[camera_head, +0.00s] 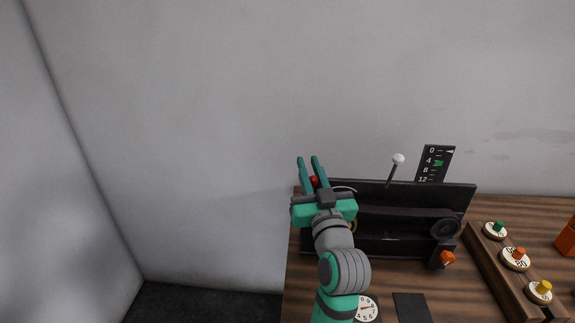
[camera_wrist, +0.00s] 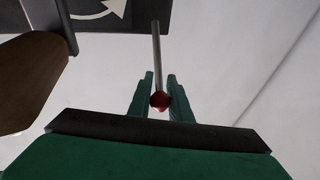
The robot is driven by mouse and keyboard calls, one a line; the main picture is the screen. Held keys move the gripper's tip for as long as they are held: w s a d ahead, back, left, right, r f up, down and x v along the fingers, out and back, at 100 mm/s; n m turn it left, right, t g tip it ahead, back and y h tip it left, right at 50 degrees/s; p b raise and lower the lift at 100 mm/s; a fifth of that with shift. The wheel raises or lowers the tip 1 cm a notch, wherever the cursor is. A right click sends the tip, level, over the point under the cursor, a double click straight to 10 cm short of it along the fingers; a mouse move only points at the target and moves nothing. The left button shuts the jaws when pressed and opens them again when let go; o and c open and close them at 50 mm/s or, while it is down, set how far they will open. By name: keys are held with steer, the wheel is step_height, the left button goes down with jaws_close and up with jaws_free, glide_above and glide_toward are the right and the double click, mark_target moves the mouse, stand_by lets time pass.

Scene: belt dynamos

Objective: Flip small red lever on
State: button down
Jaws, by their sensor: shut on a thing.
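The small red lever shows as a red knob (camera_head: 314,181) between my fingers at the left end of the black machine (camera_head: 390,240). In the wrist view its red knob (camera_wrist: 160,100) sits at the end of a thin grey rod that runs up to a dark panel (camera_wrist: 110,18) with a white curved arrow. My gripper (camera_head: 309,163) points up and away, its teal fingers shut on the lever near the knob. The fingers also show in the wrist view (camera_wrist: 160,88). My arm hides part of the machine's left side.
A white-knobbed lever (camera_head: 398,159) and a black numbered scale (camera_head: 435,163) stand behind the machine. An orange knob (camera_head: 447,258) is at its right front. A wooden block with green, orange and yellow knobs (camera_head: 500,262) lies on the table at right. The wall is behind.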

steer(key=shift+s+a, duration=0.2)
steer(key=shift+s, duration=0.8)
steer(key=c, duration=1.6)
jaws_free()
steer(key=shift+s+a, duration=0.1)
steer(key=shift+a, duration=0.05)
steer(key=shift+f, duration=0.15)
steer(key=shift+d, duration=0.25)
steer(key=shift+s+d+f, duration=0.1)
steer(key=shift+s, duration=0.2)
steer(key=shift+a+v, duration=0.1)
steer(key=shift+v, duration=2.4)
steer(key=shift+a+v, duration=0.15)
steer(key=shift+v, duration=2.35)
